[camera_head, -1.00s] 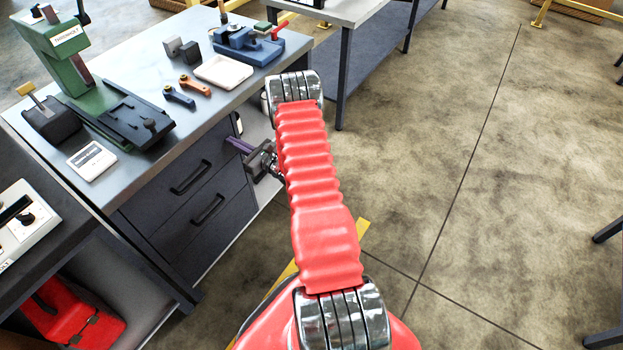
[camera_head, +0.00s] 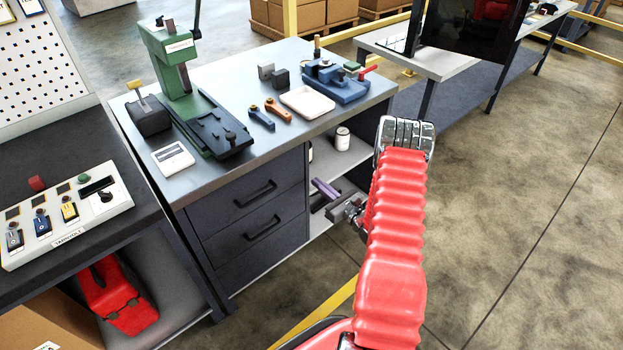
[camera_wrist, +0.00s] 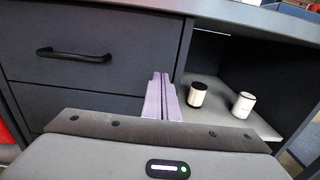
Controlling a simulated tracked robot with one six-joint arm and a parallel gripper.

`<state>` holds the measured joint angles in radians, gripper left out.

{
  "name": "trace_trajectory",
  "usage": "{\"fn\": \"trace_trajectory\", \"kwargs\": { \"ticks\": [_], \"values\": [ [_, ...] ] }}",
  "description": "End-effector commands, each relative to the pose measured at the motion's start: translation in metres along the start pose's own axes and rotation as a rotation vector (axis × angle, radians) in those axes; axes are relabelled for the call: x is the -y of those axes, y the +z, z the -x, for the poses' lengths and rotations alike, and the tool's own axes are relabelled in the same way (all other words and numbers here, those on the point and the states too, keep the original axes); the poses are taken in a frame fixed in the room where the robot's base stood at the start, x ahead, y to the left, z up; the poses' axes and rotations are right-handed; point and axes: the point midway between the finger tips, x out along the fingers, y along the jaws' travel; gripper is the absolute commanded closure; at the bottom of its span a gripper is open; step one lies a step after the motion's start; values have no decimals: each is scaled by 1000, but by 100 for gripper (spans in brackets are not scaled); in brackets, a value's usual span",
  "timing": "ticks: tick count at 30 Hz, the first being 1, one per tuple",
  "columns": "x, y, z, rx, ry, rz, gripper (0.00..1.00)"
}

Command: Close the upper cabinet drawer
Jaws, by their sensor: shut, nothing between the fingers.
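The upper cabinet drawer (camera_head: 247,191) is a dark grey front with a black bar handle, under the left part of the workbench top. It also shows at the upper left of the wrist view (camera_wrist: 95,45). Its front looks flush or nearly flush with the cabinet; a small gap cannot be ruled out. The lower drawer (camera_head: 258,228) sits below it and also looks shut. My gripper (camera_head: 318,184) has purple fingers and is shut and empty. It is to the right of the drawers, by the open shelf bay, apart from the handles. The fingers also show in the wrist view (camera_wrist: 158,80).
The open shelf bay (camera_head: 343,158) holds a white cylinder with a dark top (camera_head: 342,137); two cylinders show in the wrist view. A green press (camera_head: 172,58) and a blue vise (camera_head: 335,80) stand on the bench. Clear floor (camera_head: 540,180) lies to the right.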

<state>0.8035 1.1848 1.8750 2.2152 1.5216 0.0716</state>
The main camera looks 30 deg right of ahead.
Motion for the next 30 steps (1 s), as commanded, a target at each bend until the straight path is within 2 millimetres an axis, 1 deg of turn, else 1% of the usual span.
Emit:
{"fn": "trace_trajectory", "kwargs": {
  "ticks": [1,3,6,10,13,30],
  "values": [
    [1,0,10,-1,-3,-1,100],
    [1,0,21,-2,-3,-1,100],
    [1,0,34,0,-2,-1,100],
    [0,0,45,-1,-1,0,100],
    [0,0,47,-1,0,0,100],
    [0,-2,47,-5,0,0,100]
  ]
}}
